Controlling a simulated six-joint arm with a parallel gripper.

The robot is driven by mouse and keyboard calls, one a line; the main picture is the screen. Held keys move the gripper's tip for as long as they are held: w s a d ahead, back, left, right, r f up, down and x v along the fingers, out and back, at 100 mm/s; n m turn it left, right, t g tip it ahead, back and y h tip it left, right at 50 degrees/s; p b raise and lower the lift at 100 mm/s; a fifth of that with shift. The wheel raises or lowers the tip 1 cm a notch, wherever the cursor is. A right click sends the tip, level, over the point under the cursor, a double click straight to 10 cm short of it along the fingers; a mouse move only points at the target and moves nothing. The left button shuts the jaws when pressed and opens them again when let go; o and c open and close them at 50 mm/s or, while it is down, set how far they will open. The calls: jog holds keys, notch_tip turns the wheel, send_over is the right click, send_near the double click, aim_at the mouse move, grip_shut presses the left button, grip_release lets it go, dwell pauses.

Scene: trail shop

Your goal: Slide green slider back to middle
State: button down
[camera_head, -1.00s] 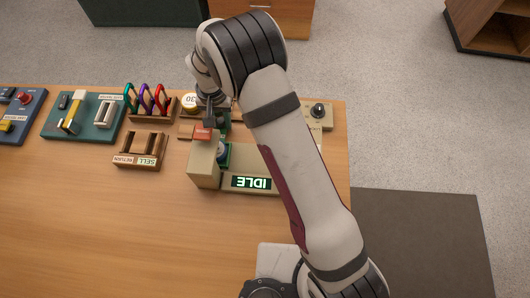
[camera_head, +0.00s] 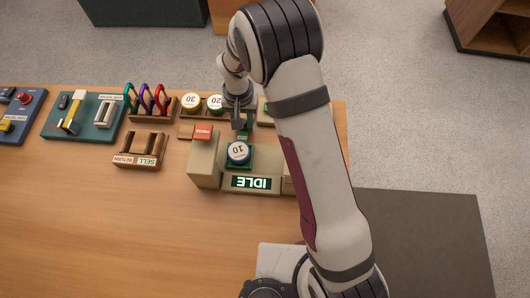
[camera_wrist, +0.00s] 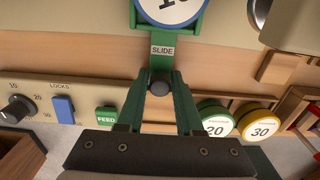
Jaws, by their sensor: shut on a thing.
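The green slider (camera_head: 250,160) carries a white disc marked 10 (camera_head: 238,150) with a blue rim, just right of the cream press housing. In the wrist view, the slider's green arm (camera_wrist: 162,65) has a SLIDE label and ends in a dark round knob (camera_wrist: 160,88). My gripper (camera_wrist: 160,80) is shut on this knob, one finger on each side. In the head view, my gripper (camera_head: 240,122) is behind the disc, at the slider's far end. My arm hides the right part of the machine.
The cream housing (camera_head: 203,165) with the red PRESS block (camera_head: 203,131) stands left of the slider. The display (camera_head: 251,183) reads IDLE. Discs marked 20 (camera_head: 214,103) and 30 (camera_head: 191,102) sit behind. The dial (camera_wrist: 17,109), blue switch (camera_wrist: 64,109) and FEED button (camera_wrist: 106,116) are at wrist-view left.

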aim_at(257, 131)
jog(key=shift+d, duration=1.9)
jog(key=c, duration=0.7)
grip_release()
jog(key=shift+r, duration=3.5)
jog(key=s+d+r+m+t, duration=0.15)
jog(key=s+d+r, duration=0.25)
jog(key=d+r, duration=0.5)
jog(key=s+d+r+m, duration=0.1)
jog(key=s, duration=0.3)
jog(key=s+d+r+g, duration=0.1)
jog(key=s+r, duration=0.1)
jog(key=s, duration=0.2)
jog(key=s+r+m+y, duration=0.1)
jog(key=s+r, duration=0.1)
jog(key=s, duration=0.1)
jog(key=shift+s+d+r+m, duration=0.1)
jog(key=shift+s+d+m, duration=0.25)
jog(key=shift+s+d, duration=0.05)
jog(key=shift+m+g+y, duration=0.35)
jog(key=shift+m+y, duration=0.05)
jog(key=shift+m, duration=0.3)
jog(key=s, duration=0.8)
jog(key=shift+s+d, duration=0.2)
jog(key=shift+s, duration=0.05)
